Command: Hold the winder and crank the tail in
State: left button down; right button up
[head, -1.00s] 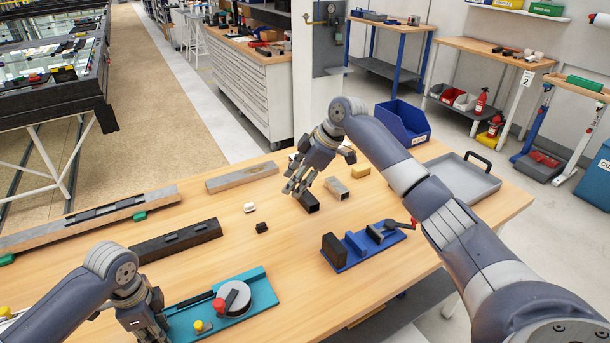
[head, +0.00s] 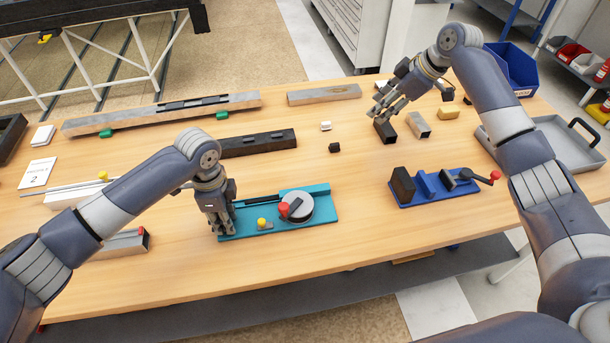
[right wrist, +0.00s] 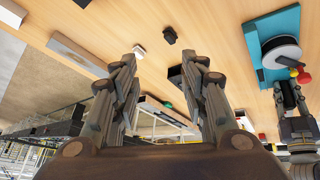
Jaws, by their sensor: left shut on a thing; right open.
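The winder is a teal base (head: 322,224) with a grey drum (head: 303,206) and a crank with a red knob (head: 284,209). A yellow knob (head: 262,223) sits left of the drum. My left gripper (head: 225,228) is shut on the left end of the teal base, its fingertips partly hiding it. I cannot make out the tail clearly. My right gripper (head: 377,112) is open and empty, above the table beside a black square tube, well behind and right of the winder. In the right wrist view the winder (right wrist: 258,45) shows at the upper right, beyond the open fingers.
A blue fixture (head: 432,199) with a red-tipped lever stands right of the winder. The black tube (head: 385,132), a metal tube (head: 418,124) and a yellow block (head: 448,113) lie behind it. A dark bar (head: 258,143) lies behind the winder. Table between winder and blue fixture is clear.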

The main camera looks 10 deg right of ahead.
jog(key=s+a+n+g, duration=0.25)
jog(key=s+a, duration=0.35)
jog(key=a, duration=0.7)
jog(key=n+g, duration=0.2)
jog(key=n, duration=0.1)
send_near(284, 206)
jog(key=x, duration=0.7)
jog(key=shift+f, duration=0.2)
jog(key=shift+a+f, duration=0.3)
jog(key=shift+f, duration=0.35)
grip_shut()
